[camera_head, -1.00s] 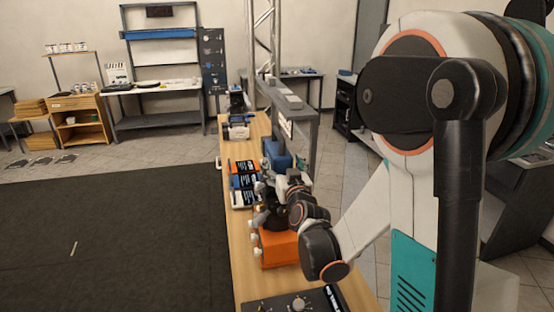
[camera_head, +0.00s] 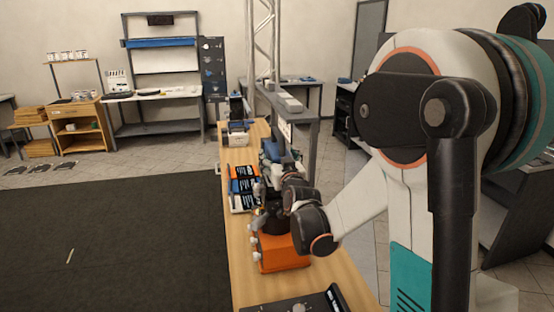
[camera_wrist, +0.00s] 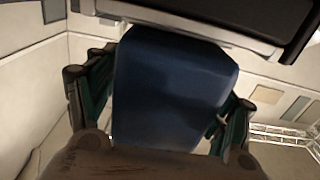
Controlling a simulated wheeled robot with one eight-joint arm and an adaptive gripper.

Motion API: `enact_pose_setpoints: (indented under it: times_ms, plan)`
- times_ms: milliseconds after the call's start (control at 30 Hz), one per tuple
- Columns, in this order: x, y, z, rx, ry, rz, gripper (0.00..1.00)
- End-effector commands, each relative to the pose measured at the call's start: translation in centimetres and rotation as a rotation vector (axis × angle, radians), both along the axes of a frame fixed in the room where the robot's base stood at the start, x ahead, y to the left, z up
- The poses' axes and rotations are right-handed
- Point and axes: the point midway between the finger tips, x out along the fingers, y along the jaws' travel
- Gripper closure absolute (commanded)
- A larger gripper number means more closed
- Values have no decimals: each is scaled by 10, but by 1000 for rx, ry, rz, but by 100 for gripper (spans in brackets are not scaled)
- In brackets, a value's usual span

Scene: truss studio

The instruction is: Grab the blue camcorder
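A blue block-like body (camera_wrist: 170,90), which looks like the blue camcorder, fills the space between the two fingers of my gripper (camera_wrist: 160,100) in the wrist view. The left finger lies along its left side and the right finger close to its right side. The fingertips are partly hidden, so I cannot tell whether they press on it. In the head view a blue body (camera_head: 269,150) shows above the table beside the grey post, partly covered by my wrist. My gripper's fingers cannot be made out clearly there.
An orange device (camera_head: 283,254) stands on the long wooden table (camera_head: 248,285) close below my arm. A grey shelf frame (camera_head: 303,125) rises at the right.

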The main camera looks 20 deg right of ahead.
Motion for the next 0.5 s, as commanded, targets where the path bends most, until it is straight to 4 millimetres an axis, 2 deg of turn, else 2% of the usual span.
enact_pose_setpoints:
  times_ms: [33,300,500]
  plan:
    - [0,0,0,0,0,0,41]
    - [0,0,0,0,0,0,100]
    - [0,0,1,0,-2,0,100]
